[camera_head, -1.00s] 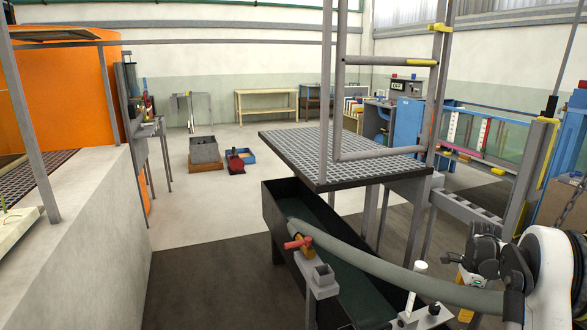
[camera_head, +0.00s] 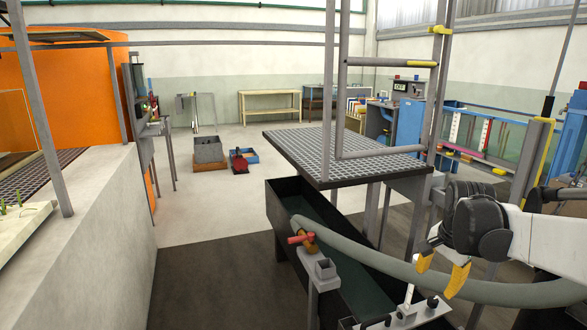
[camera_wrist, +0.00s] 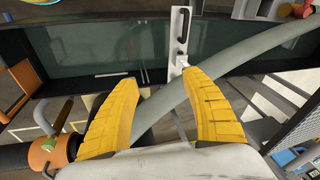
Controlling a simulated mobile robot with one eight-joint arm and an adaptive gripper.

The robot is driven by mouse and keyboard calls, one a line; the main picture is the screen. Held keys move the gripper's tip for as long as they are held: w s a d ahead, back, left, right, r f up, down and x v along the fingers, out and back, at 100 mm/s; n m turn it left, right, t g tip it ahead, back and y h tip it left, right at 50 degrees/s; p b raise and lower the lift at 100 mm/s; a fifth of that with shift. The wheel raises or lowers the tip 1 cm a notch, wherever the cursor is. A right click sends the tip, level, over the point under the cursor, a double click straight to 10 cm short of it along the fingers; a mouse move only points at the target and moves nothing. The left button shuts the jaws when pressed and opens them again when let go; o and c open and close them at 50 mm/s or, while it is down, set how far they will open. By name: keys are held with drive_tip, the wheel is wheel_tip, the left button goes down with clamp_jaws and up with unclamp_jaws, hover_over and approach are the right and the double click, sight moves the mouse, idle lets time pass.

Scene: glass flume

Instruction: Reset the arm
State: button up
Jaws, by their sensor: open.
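My gripper (camera_head: 441,273) is at the lower right of the head view, with its yellow fingers pointing down and to the left. The fingers are apart and nothing shows between their tips. In the wrist view my gripper (camera_wrist: 160,85) also stands open, with a grey hose (camera_wrist: 215,62) and a light metal bracket (camera_wrist: 181,40) beyond the fingers. In the head view the grey hose (camera_head: 395,272) curves behind and below the fingers. I cannot tell from the views whether a finger touches it.
A red-handled valve (camera_head: 303,238) sits on a post left of my gripper. A concrete wall (camera_head: 105,230) is at left. Open floor (camera_head: 205,215) lies between.

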drive_tip(key=s+a+n+t, duration=0.2)
drive_tip(key=s+a+n, duration=0.4)
drive_tip(key=s, duration=0.4)
drive_tip(key=s+a+n+t, duration=0.2)
drive_tip(key=s+a+n, duration=0.4)
drive_tip(key=s+a, duration=0.3)
drive_tip(key=shift+s+r+y, duration=0.4)
drive_tip(key=shift+s, duration=0.7)
